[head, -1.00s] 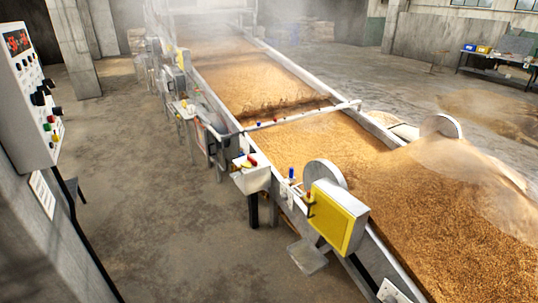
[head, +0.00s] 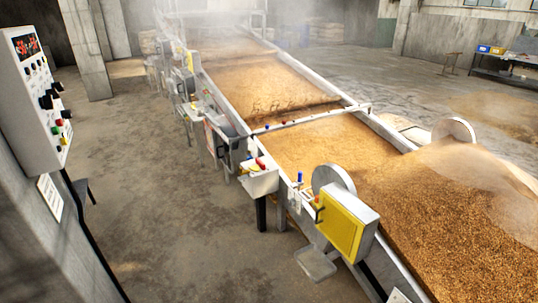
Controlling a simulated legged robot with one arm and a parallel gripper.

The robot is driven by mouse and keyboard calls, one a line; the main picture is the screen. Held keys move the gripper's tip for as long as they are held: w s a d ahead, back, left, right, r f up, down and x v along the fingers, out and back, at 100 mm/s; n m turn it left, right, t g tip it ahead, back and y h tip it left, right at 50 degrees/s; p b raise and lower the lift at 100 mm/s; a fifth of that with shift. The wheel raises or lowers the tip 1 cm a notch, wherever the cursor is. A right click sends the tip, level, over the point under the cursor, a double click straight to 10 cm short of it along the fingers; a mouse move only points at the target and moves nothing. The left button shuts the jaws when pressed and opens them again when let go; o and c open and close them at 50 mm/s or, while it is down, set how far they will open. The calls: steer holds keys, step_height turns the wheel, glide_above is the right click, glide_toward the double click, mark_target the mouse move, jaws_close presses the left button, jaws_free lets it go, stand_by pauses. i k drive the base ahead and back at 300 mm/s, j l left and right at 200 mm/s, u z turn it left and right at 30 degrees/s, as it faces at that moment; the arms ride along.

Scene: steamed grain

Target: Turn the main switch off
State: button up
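A white control panel (head: 30,95) is mounted on the left wall. It has a red digital display (head: 26,46), several black knobs (head: 46,101) and coloured buttons (head: 62,126) on its face. I cannot tell which of its controls, if any, is the main switch. A yellow box with a grey frame (head: 342,226) is fixed to the near side of the grain bed, with a small red-topped control beside it. A white box with red and yellow parts (head: 259,181) sits a little farther along. My gripper is not in view.
A long metal-sided bed of brown grain (head: 330,150) runs from the near right to the back, with steam above it. A bare concrete aisle (head: 165,190) lies between it and the left wall. A table (head: 505,68) with bins stands at the far right.

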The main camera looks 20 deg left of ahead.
mark_target(256, 167)
steer(key=i+j+u, duration=0.2)
steer(key=i+j, duration=0.3)
steer(key=i+j+u, duration=0.15)
steer(key=i+j, duration=0.25)
steer(key=i, duration=0.15)
steer(key=i+j+u, duration=0.2)
steer(key=i+j, duration=0.15)
steer(key=i, duration=0.2)
steer(key=i+j+u, duration=0.2)
steer(key=i, duration=0.4)
steer(key=i+j+u, duration=0.15)
steer(key=i, duration=0.45)
steer(key=i+j+u, duration=0.2)
steer(key=i, duration=0.4)
